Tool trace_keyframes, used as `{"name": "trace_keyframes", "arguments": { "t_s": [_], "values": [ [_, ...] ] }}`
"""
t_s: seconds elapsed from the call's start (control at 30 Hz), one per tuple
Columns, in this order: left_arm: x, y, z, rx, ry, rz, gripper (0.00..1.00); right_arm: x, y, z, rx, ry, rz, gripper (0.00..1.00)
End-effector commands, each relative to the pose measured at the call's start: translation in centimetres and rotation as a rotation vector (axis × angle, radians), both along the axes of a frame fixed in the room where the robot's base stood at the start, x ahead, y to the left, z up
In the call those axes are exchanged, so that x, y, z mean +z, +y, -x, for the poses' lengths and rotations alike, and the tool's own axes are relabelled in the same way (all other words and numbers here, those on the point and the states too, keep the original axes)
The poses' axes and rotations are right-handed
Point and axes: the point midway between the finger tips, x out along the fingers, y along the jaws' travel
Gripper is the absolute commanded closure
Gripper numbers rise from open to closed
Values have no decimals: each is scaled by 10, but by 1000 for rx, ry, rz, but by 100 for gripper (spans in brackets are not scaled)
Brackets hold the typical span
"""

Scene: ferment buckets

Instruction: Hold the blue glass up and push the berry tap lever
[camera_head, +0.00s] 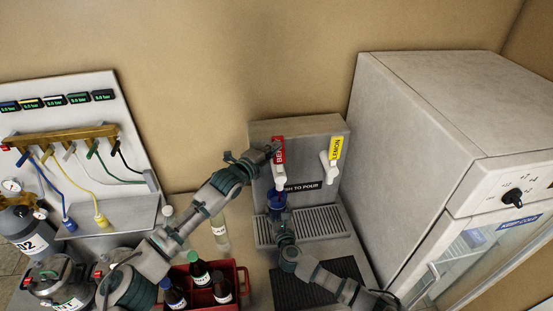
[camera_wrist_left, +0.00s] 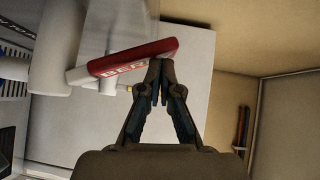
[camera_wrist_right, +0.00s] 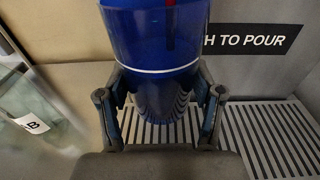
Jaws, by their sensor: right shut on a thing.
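The blue glass (camera_head: 277,199) is upright under the berry tap, above the drip grate; it also shows large in the right wrist view (camera_wrist_right: 155,40). My right gripper (camera_wrist_right: 160,105) is shut around the glass's lower part. The berry tap lever (camera_head: 278,150) is red with white lettering, on the left of the dispenser. It shows tilted in the left wrist view (camera_wrist_left: 125,58). My left gripper (camera_wrist_left: 160,68) has its fingertips together right at the lever's end, with nothing seen between them. Whether it touches the lever I cannot tell. The berry spout (camera_head: 280,178) is just above the glass.
The yellow lemon tap (camera_head: 335,150) is right of the berry tap. The drip grate (camera_head: 315,222) lies below both. A red crate (camera_head: 240,275) with dark bottles and a clear bottle (camera_head: 221,238) stand left. A large fridge (camera_head: 420,130) rises at the right.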

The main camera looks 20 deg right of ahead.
Motion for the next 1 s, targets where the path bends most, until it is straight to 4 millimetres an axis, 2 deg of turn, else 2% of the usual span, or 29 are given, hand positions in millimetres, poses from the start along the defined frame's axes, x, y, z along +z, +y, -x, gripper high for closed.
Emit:
{"name": "trace_keyframes", "arguments": {
  "t_s": [0.03,0.37,0.57,0.67,0.7,1.0],
  "values": [
    [-4,4,-5,10,4,-7,100,1,0,0,0,-2,0,77],
    [-4,4,-3,9,5,-8,100,1,0,0,0,-3,1,77],
    [4,7,15,5,3,-4,100,2,0,1,0,-3,1,77],
    [14,11,34,2,-1,-1,100,3,1,2,0,-5,1,77],
    [19,14,42,4,-5,1,100,3,1,2,0,-5,1,77],
    [40,73,71,3,-6,1,100,4,2,3,0,-6,2,77]
  ]
}}
